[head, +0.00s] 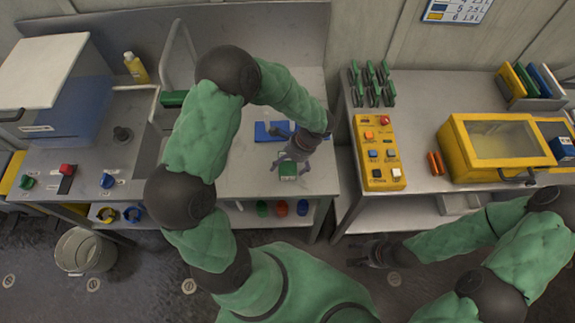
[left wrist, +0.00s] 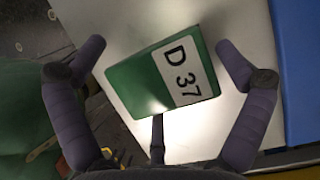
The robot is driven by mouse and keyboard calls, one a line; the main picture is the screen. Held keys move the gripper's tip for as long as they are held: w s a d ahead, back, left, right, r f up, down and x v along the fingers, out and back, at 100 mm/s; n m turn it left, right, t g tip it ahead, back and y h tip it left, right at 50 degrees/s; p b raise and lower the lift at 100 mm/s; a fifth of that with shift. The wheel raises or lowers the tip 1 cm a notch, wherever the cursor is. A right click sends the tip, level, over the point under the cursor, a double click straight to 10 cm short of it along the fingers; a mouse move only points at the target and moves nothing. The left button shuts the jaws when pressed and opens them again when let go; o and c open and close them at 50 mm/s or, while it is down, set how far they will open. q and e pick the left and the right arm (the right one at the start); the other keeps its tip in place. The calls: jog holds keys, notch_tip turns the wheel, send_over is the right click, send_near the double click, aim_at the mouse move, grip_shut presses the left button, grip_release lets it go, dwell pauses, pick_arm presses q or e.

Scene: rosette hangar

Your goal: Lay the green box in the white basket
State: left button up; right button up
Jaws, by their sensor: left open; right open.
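The green box (head: 288,169) lies on the grey bench near its front edge. In the left wrist view the green box (left wrist: 140,88) shows a white label reading "D 37". My left gripper (head: 291,164) is over the box. In the left wrist view, the open fingers of my left gripper (left wrist: 160,48) stand on either side of the box, with gaps to it. My right gripper (head: 368,254) is open and empty, low in front of the right bench. I cannot clearly make out a white basket; a pale bucket (head: 85,252) stands on the floor at the left.
A blue flat thing (head: 268,131) lies behind the box, partly hidden by my left arm. Another green item (head: 173,98) lies further left. The right bench holds a yellow button panel (head: 377,152) and a yellow windowed case (head: 500,142).

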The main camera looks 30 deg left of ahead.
pick_arm(q)
jog(key=shift+r, duration=0.1)
jog(key=shift+c, duration=0.3)
jog(key=c, duration=1.3)
jog(key=shift+o, duration=0.2)
jog(key=shift+w+r, duration=0.1)
jog(key=shift+r, duration=0.55)
jog(key=s+d+r+p, duration=0.2)
jog(key=s+d+r, duration=0.5)
jog(key=s+r, duration=0.4)
jog(key=shift+s+d+r+p, duration=0.15)
jog(key=shift+s+r+p, duration=0.2)
jog(key=shift+s, duration=0.2)
